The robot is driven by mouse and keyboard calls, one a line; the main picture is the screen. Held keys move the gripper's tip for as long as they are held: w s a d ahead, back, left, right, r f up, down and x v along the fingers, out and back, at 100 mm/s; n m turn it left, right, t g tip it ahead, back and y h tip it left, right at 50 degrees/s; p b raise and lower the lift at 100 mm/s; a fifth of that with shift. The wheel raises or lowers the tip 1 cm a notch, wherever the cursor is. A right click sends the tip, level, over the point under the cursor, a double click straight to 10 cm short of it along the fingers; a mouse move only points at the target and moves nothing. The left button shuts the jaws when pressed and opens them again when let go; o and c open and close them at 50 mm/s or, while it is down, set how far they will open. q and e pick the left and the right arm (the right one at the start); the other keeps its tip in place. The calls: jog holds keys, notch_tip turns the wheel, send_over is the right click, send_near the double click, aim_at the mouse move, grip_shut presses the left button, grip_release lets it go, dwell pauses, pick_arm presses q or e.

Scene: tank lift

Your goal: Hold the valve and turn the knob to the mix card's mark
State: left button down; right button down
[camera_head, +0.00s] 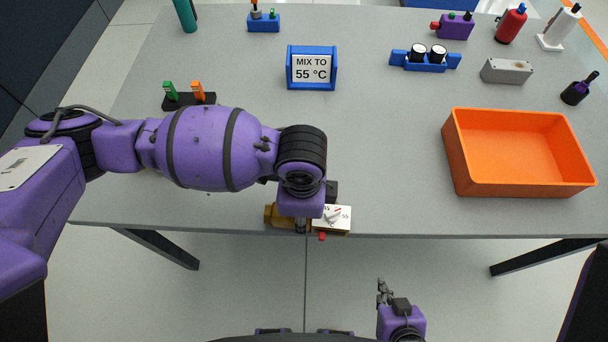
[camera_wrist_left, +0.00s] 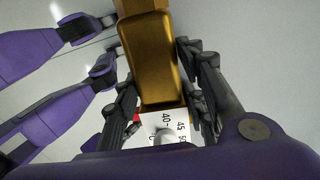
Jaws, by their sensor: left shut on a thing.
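The brass valve (camera_head: 272,214) lies at the table's front edge, and its brass body (camera_wrist_left: 146,60) fills the middle of the left wrist view. Its white dial plate (camera_head: 344,226) carries scale numbers; 40, 45 and part of 50 are readable on the plate (camera_wrist_left: 177,124) in the wrist view. The knob (camera_head: 333,216) is pale; its exact setting is unclear. My left gripper (camera_head: 301,226) is shut on the valve, with its fingers (camera_wrist_left: 160,85) on either side of the brass. My right gripper (camera_head: 384,292) is apart from the valve, in front of the table. The mix card (camera_head: 312,69) reads "MIX TO 55 °C".
An orange bin (camera_head: 455,170) stands at the right. Behind are a blue holder with two black-and-white cylinders (camera_head: 425,58), a grey box (camera_head: 507,71), and several bottles. A black stand with green and orange pegs (camera_head: 189,100) is behind my left arm. The table between valve and bin is clear.

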jog(key=shift+s, duration=0.2)
jog(key=shift+s+f, duration=0.1)
jog(key=shift+s, duration=0.3)
jog(key=shift+w, duration=0.45)
